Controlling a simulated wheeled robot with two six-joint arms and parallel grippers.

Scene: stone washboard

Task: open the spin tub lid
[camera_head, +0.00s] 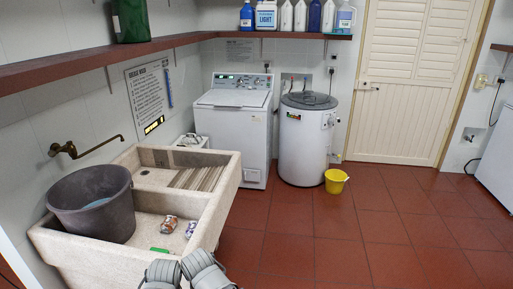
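A white upright cylinder tub (303,148) stands on the floor against the back wall. Its round grey lid (308,100) lies flat on top and looks closed. Two grey ribbed parts of mine show at the bottom edge, apparently my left gripper (161,273) and my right gripper (204,268), side by side in front of the stone sink. Their fingertips cannot be made out. Both are far from the tub and its lid.
A white washing machine (232,121) stands left of the tub, and a yellow bucket (336,182) sits on the floor at its right front. The stone sink (110,257) holds a dark basin (93,204). Tiled floor (370,225) is clear at centre and right.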

